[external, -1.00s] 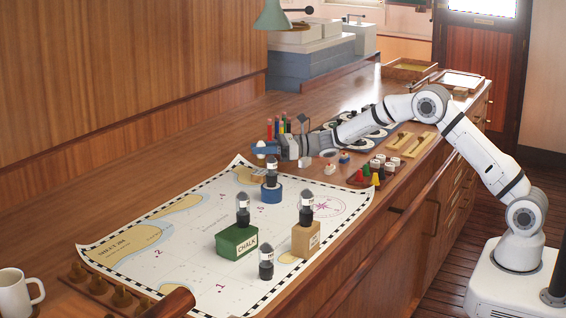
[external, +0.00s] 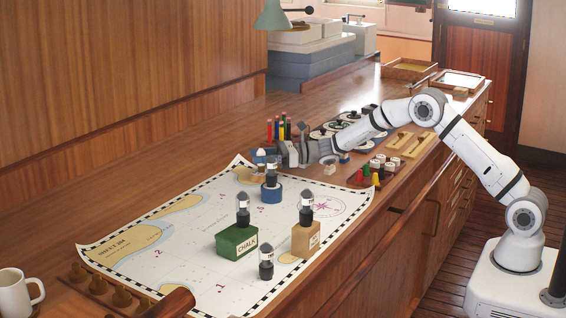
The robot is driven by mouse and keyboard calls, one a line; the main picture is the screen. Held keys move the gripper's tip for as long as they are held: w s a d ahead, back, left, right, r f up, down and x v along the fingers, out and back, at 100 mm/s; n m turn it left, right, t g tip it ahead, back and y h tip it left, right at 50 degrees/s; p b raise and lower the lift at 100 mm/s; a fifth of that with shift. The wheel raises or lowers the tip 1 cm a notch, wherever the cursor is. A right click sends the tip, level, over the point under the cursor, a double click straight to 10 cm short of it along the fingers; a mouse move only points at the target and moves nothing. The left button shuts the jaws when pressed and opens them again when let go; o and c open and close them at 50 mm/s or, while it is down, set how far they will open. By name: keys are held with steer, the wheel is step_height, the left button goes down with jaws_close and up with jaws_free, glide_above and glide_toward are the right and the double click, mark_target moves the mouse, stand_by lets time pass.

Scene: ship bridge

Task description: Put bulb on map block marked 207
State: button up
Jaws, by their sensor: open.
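Several dark-based bulbs with clear tops are on the chart. Another bulb (external: 266,263) stands directly on the chart (external: 190,265). My gripper (external: 262,157) is open, low at the chart's far edge, just behind the bulb on the blue block. Its fingertips are small and partly hidden here. The number 207 is not readable on any block.
Coloured pencils (external: 279,130) stand just behind my gripper. Coloured pegs and small white pieces (external: 378,165) lie to the right of the chart. A white mug (external: 17,293) and a wooden rack (external: 100,288) are at the near left. The chart's left half is mostly clear.

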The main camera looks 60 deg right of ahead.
steer(key=shift+r, duration=0.2)
steer(key=b+v, duration=0.1)
steer(key=v, duration=1.1)
steer(key=shift+b, duration=0.3)
steer(key=s+a+r+n+g+h, duration=0.1)
steer(key=s+a+n+g, duration=0.5)
steer(key=s, duration=0.5)
steer(key=s+a+r+n+g+h, duration=0.1)
steer(key=s+a+r+n+g, duration=0.15)
steer(key=s+n, duration=0.7)
steer(key=s+d+f+n+h, duration=0.1)
steer(key=s+d+n+h, duration=0.2)
steer(key=s, duration=0.5)
steer(key=s+d+f+n+g+h, duration=0.1)
steer(key=s+d+f+n+h, duration=0.1)
steer(key=s, duration=0.7)
steer(key=s+d+f+n+g+h, duration=0.1)
steer(key=s+d+f+n+h, duration=0.1)
steer(key=s+d+n+h, duration=0.3)
steer(key=s+d+n, duration=0.1)
steer(key=s+n, duration=0.1)
steer(key=s, duration=0.1)
steer(key=shift+s+d, duration=0.3)
steer(key=shift+s, duration=0.05)
steer(key=shift+r+g, duration=0.1)
steer(key=shift+g, duration=0.15)
steer(key=shift+p+v, duration=0.8)
steer(key=shift+v, duration=0.05)
steer(key=shift+w, duration=0.15)
